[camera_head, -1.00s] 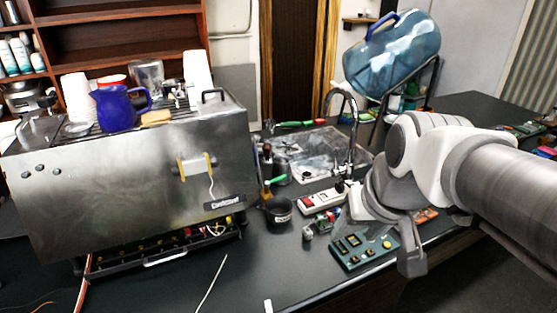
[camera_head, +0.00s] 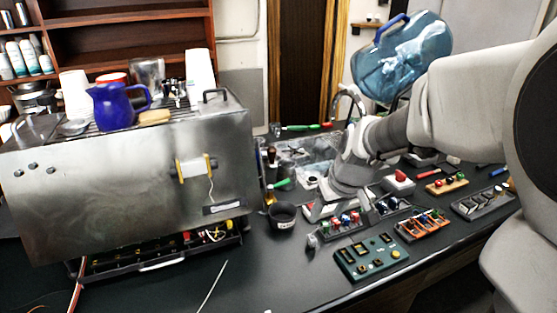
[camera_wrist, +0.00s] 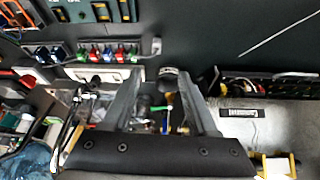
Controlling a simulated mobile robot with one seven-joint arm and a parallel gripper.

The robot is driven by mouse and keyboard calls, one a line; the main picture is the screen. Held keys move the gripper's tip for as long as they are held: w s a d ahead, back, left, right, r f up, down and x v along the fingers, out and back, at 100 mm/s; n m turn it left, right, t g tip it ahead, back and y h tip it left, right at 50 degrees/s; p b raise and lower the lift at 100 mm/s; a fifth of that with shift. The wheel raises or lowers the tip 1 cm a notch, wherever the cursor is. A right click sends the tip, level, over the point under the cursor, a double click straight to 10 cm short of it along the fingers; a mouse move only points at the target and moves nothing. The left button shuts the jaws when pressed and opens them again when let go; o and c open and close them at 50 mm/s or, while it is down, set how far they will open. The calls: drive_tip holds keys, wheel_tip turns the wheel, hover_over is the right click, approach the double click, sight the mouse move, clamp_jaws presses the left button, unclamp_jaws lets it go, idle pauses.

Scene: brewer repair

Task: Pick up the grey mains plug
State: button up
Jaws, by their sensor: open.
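A small grey piece that looks like the mains plug (camera_head: 312,242) stands on the black worktop, at the left end of a strip with red, green and blue parts. In the wrist view the plug (camera_wrist: 156,46) shows beyond my fingertips, a little left of centre. My gripper (camera_head: 339,210) is above the worktop, behind and to the right of the plug, and apart from it. In the wrist view my gripper (camera_wrist: 163,82) has its two fingers spread, with nothing held between them.
A black cup (camera_head: 282,216) stands left of my gripper. The steel brewer (camera_head: 130,180) fills the left side. A green control panel (camera_head: 368,256) lies in front of the strip (camera_head: 345,222), with an orange block (camera_head: 422,226) at right. The worktop at front left is mostly clear.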

approach(312, 238)
drive_tip(key=f, duration=0.1)
drive_tip(key=f+b, duration=0.1)
drive_tip(key=f, duration=0.1)
drive_tip(key=shift+w+a+f, duration=0.1)
drive_tip(key=shift+w+a, duration=0.05)
drive_tip(key=shift+a, duration=0.25)
drive_tip(key=shift+w+d+x, duration=0.15)
drive_tip(key=shift+w+x, duration=0.1)
drive_tip(key=shift+x, duration=1.25)
drive_tip(key=shift+w+d+x, duration=0.1)
drive_tip(key=shift+w+x, duration=0.1)
drive_tip(key=shift+x, duration=1.25)
drive_tip(key=shift+d+r, duration=0.1)
drive_tip(key=shift+r, duration=0.1)
clamp_jaws()
